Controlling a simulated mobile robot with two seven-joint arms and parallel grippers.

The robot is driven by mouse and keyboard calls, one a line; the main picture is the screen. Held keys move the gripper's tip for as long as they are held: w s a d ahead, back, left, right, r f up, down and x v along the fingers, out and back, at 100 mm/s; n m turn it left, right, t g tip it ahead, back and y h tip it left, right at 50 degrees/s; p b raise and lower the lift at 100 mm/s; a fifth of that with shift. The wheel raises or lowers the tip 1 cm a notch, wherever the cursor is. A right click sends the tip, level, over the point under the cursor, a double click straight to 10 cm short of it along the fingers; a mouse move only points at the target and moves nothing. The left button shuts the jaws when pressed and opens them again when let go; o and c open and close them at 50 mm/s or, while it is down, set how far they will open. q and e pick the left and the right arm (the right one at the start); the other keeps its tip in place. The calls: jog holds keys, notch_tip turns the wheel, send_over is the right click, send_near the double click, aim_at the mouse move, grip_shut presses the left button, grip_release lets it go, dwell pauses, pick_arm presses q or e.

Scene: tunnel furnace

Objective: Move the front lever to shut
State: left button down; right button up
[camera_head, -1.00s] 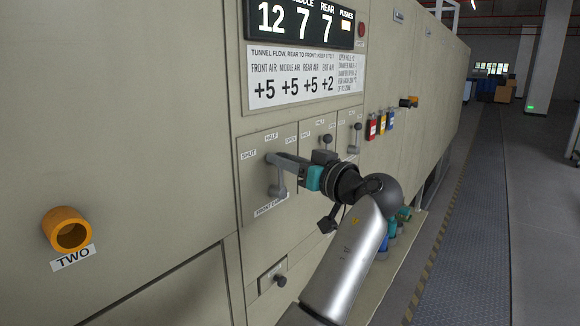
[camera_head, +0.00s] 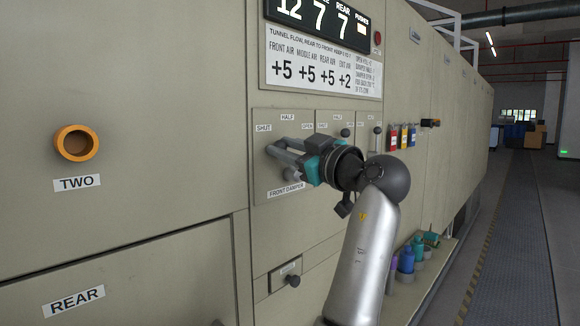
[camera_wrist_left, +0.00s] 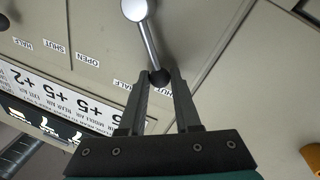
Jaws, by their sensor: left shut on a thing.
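The front damper lever has a pale round hub (camera_head: 291,176) on the furnace's control panel, above the "FRONT DAMPER" label. In the left wrist view, the lever's metal rod (camera_wrist_left: 148,42) runs from the hub to a dark knob. My left gripper (camera_head: 272,148) is shut on that knob, its fingers on either side of it in the wrist view (camera_wrist_left: 160,77). In that view the knob lies by the SHUT label, which a finger partly covers. In the head view the fingers hide the knob, and it sits below the SHUT label (camera_head: 264,128). My right gripper is out of view.
Other damper levers with dark knobs (camera_head: 377,131) stand to the right. Above is a sign with air readings (camera_head: 320,72). An orange port marked TWO (camera_head: 77,144) is at left. Bottles (camera_head: 407,259) stand on a low ledge. The walkway (camera_head: 510,240) at right is clear.

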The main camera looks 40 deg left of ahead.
pick_arm(q)
jog(key=shift+s+f+n+g+b, duration=0.3)
jog(key=shift+s+f+n+b, duration=0.15)
jog(key=shift+n+b, duration=0.85)
jog(key=c, duration=0.6)
grip_release()
jog(key=v, duration=0.7)
jog(key=b+v, duration=0.1)
jog(key=v, duration=0.7)
jog(key=shift+s+f, duration=0.1)
jog(key=shift+f, duration=0.15)
